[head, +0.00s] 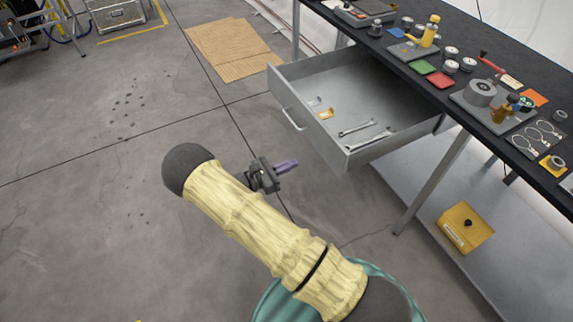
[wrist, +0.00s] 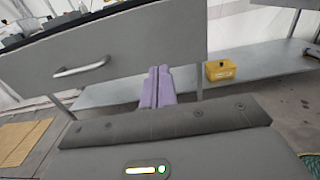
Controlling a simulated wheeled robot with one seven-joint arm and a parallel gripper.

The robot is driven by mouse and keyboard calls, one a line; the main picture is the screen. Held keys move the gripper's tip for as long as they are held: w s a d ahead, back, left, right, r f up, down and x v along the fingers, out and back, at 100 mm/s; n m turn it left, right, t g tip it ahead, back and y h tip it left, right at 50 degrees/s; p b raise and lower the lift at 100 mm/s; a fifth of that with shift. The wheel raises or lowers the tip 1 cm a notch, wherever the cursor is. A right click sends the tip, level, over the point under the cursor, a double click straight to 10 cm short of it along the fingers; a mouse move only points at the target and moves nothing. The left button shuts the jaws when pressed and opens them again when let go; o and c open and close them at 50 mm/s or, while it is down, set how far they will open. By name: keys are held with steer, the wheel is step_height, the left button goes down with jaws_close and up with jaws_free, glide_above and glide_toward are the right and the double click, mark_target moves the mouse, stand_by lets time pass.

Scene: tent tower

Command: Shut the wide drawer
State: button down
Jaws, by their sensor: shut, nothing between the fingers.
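The wide drawer (head: 345,108) is grey metal and stands pulled out from under the black-topped workbench (head: 440,85). It holds two wrenches and small yellow and light pieces. Its front panel carries a bar handle (head: 292,119), which also shows in the wrist view (wrist: 82,67). My gripper (head: 288,166) has purple fingers, shut and empty. In the head view it is apart from the drawer, in front of its front panel. In the wrist view the fingers (wrist: 158,87) overlap the lower right part of the panel, right of the handle.
The benchtop carries several tools, jars and coloured pads. A lower shelf (head: 400,175) holds a yellow box (head: 466,228). A bench leg (head: 432,185) stands right of the drawer. A cardboard sheet (head: 232,50) lies on the floor behind.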

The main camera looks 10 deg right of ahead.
mark_target(326, 150)
steer(key=p+x, duration=0.1)
steer(key=x, duration=0.9)
steer(key=shift+d, duration=0.25)
steer(key=shift+w+d, duration=0.1)
steer(key=shift+w+d, duration=0.1)
steer(key=shift+d, duration=0.05)
